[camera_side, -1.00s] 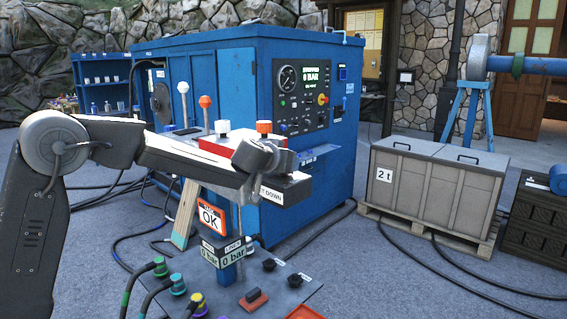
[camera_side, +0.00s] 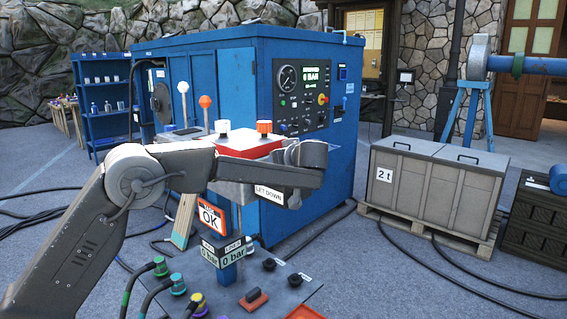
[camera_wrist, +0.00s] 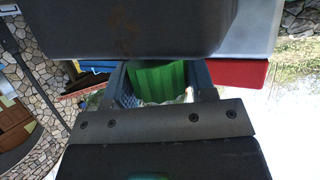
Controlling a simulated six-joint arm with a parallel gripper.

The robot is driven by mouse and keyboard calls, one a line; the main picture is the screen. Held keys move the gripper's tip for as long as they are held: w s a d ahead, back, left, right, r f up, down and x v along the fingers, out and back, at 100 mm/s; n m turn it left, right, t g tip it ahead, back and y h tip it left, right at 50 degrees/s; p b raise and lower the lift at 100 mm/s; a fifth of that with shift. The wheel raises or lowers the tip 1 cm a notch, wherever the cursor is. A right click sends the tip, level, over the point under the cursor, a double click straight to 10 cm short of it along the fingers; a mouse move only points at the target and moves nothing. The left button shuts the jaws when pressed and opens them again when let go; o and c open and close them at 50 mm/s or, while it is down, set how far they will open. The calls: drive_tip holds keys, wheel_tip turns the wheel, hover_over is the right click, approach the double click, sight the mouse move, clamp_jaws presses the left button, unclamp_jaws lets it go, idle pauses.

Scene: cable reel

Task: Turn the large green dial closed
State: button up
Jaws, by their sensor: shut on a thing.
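The green dial (camera_wrist: 160,84) shows in the wrist view as a ribbed green block between the two fingers. My gripper (camera_wrist: 163,90) is shut on it, with a dark finger at its left and right sides. The rest of the dial is hidden by the gripper body. In the side view my wrist hangs at the right end of the red-topped unit, and neither the fingers nor the dial can be made out there.
A "SET DOWN" label (camera_side: 269,193) is below my wrist. Two levers stand behind.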

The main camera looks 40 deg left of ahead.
drive_tip(key=n+g+y, duration=0.1)
drive_tip(key=n+g, duration=0.2)
drive_tip(key=g, duration=0.1)
drive_tip(key=shift+n+g+y, duration=0.3)
drive_tip(key=shift+n+g, duration=0.1)
drive_tip(key=shift+n, duration=0.2)
drive_tip(key=shift+r+n+g, duration=0.1)
drive_tip(key=shift+n+g, duration=0.4)
drive_tip(key=shift+g, duration=0.1)
drive_tip(key=o, duration=0.9)
drive_tip(key=shift+m+t, duration=0.6)
drive_tip(key=shift+t, duration=0.1)
